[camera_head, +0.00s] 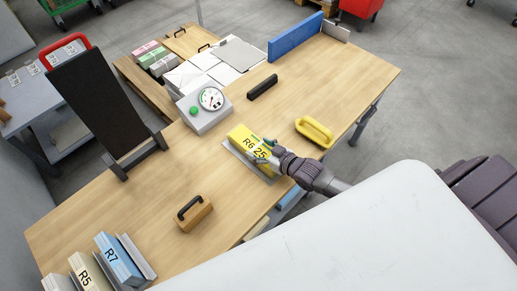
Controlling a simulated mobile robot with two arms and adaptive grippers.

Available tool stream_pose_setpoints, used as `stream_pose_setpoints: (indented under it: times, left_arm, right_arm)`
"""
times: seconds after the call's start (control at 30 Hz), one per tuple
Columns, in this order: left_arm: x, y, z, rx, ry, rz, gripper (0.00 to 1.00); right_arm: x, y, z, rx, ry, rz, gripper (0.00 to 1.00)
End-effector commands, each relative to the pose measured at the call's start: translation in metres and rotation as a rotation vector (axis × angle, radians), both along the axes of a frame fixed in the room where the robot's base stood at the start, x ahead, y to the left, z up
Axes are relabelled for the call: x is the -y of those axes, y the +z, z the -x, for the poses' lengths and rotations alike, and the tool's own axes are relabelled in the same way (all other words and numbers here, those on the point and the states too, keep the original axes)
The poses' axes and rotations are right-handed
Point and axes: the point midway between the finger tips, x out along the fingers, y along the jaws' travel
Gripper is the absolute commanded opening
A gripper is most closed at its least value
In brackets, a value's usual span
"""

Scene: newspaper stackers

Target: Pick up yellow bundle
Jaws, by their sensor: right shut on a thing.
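The yellow bundle (243,137), marked "R6 25", lies on a thin grey plate (236,155) near the middle of the wooden table. My right gripper (268,149) reaches in from the right and is shut on the right end of the yellow bundle. Its fingers hide part of that end. I cannot tell whether the bundle is lifted off the plate. My left gripper is not in view.
A dial scale (207,107) stands behind the bundle on the wooden table (205,165). A yellow handle (314,131), a black handle (262,88) and a wooden block with handle (194,212) lie around. Blue bundle R7 (119,258) and cream bundle R5 (86,273) stand front left.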

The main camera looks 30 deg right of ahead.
Motion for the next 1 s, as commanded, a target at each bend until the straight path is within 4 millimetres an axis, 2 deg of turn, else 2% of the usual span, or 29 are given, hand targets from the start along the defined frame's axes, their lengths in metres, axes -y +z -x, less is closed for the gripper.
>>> stream_pose_setpoints:
  times: [0.17, 0.37, 0.7, 1.0]
  left_arm:
    - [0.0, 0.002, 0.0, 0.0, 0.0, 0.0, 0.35]
    - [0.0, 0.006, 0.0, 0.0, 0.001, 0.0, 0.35]
    - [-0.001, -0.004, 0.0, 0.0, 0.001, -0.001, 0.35]
    - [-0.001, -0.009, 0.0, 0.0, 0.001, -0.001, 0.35]
  right_arm:
    - [0.0, 0.014, -0.001, 0.008, 0.001, -0.002, 0.03]
    - [0.0, 0.045, -0.001, 0.01, 0.002, -0.002, 0.03]
    - [-0.033, 0.083, -0.061, 0.013, 0.001, -0.006, 0.03]
    - [-0.052, 0.106, -0.095, 0.008, 0.0, -0.004, 0.03]
